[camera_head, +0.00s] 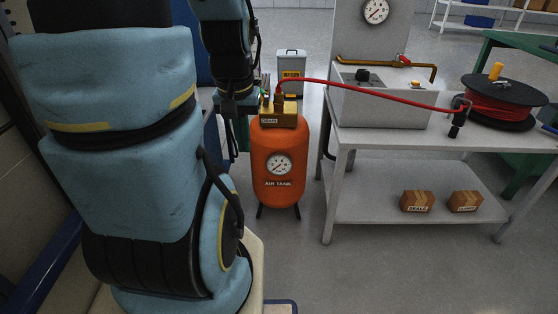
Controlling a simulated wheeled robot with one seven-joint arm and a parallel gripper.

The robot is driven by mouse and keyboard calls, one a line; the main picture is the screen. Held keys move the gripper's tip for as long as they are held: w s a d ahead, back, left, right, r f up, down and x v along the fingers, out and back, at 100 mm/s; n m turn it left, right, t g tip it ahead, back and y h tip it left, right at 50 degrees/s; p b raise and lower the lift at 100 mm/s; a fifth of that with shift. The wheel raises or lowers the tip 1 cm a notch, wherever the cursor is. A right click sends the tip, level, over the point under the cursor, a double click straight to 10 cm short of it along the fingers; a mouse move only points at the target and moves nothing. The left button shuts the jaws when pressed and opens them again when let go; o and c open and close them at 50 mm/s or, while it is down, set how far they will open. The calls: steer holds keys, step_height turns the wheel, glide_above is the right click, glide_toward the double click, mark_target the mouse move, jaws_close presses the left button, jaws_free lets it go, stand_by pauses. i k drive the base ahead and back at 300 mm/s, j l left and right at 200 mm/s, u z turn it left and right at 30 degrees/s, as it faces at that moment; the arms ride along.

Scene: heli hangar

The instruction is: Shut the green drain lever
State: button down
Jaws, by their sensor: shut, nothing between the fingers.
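An orange air tank (279,165) stands upright on the floor, with a dial gauge on its front and a yellow block labelled on top (278,118). My gripper (232,150) hangs down just left of the tank's upper part, dark and narrow, shut and empty. Whether it touches the tank or anything beside it I cannot tell.
A red hose (375,88) runs from the tank top over the grey workbench (385,143) to a hose reel (503,98). Two small boxes (417,201) (465,201) sit on its lower shelf. A grey bin (291,72) stands behind the tank. Floor before the tank is clear.

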mark_target(266, 99)
steer(key=i+l+u, duration=0.1)
steer(key=i+u, duration=0.35)
steer(key=i+l+u, duration=0.4)
steer(key=i+j, duration=0.05)
steer(key=j, duration=0.05)
